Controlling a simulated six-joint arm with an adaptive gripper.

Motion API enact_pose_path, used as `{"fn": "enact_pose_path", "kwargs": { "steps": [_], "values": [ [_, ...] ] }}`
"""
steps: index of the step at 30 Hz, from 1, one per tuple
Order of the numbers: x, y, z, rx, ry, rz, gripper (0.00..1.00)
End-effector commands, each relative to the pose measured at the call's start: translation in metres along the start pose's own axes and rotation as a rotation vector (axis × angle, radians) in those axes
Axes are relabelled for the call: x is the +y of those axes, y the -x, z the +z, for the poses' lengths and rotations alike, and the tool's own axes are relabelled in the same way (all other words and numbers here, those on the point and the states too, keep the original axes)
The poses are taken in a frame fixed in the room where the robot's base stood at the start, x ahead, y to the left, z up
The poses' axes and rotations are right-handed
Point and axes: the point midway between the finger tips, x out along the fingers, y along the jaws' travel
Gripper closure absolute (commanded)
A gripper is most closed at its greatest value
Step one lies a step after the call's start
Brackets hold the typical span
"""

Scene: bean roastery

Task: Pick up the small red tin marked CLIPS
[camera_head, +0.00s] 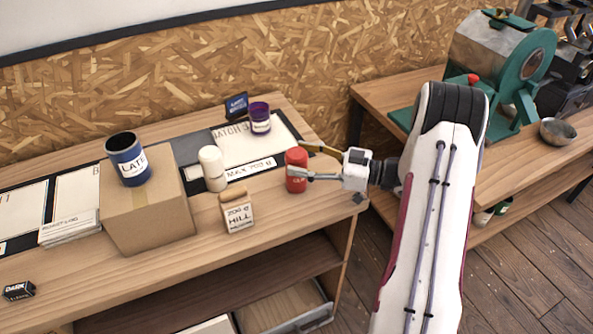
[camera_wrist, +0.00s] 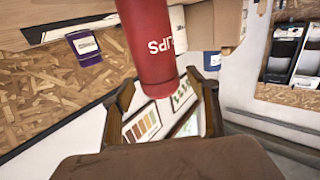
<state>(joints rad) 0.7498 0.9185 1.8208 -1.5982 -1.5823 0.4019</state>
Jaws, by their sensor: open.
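The small red tin (camera_head: 296,172) stands upright near the right end of the wooden bench. In the wrist view the red tin (camera_wrist: 150,45) shows large, with white letters reading "LIPS" in part, its upper part cut off by the frame edge. My gripper (camera_head: 303,162) reaches in from the right, with one finger behind the tin and one in front of it. In the wrist view the open fingers (camera_wrist: 160,100) lie either side of the tin's end. I cannot tell whether either finger touches it.
A white canister (camera_head: 212,169) and a small HILL bag (camera_head: 237,212) stand left of the tin. A purple tin (camera_head: 260,118) stands behind, on the BATCH 3 sheet (camera_head: 228,150). A cardboard box (camera_head: 148,208) bears a blue LATE tin (camera_head: 128,159). The bench front is mostly clear.

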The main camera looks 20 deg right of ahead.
Motion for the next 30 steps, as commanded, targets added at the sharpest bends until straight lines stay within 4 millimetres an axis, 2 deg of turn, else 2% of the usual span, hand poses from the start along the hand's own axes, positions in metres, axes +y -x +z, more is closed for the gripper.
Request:
{"fn": "enact_pose_path", "kwargs": {
  "steps": [15, 17, 21, 30],
  "values": [
    [0.0001, -0.0013, -0.0001, 0.000, 0.000, 0.001, 0.41],
    [0.0001, -0.0013, -0.0001, 0.000, 0.000, 0.001, 0.54],
    [0.0001, -0.0013, 0.0000, 0.000, 0.000, 0.001, 0.89],
    [0.0002, -0.0013, -0.0008, 0.001, 0.000, 0.000, 0.90]
  ]
}}
